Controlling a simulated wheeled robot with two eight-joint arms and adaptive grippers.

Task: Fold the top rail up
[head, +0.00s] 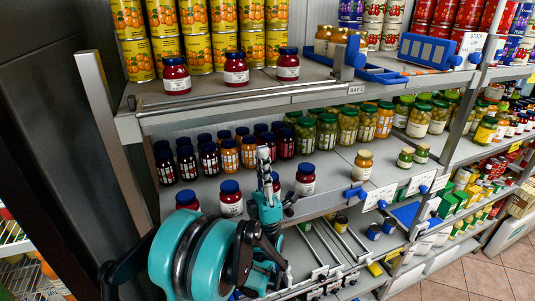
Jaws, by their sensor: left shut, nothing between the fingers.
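The top rail (235,96) is a thin grey metal bar. It runs low along the front edge of the top shelf (200,114), in front of three dark red jars with blue lids. Its right end is near a grey bracket with blue parts (348,60). My left gripper (264,158) is teal and dark grey, shut and empty. It points upward in front of the second shelf, below the rail and apart from it. The teal arm hides part of the lower shelves. My right gripper is not in view.
Dark red jars (231,198) with blue lids stand close to my left gripper on the second shelf. Yellow cans (198,52) stand behind the rail. A blue tray (382,75) lies on the top shelf to the right. An upright post (108,125) stands at the left.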

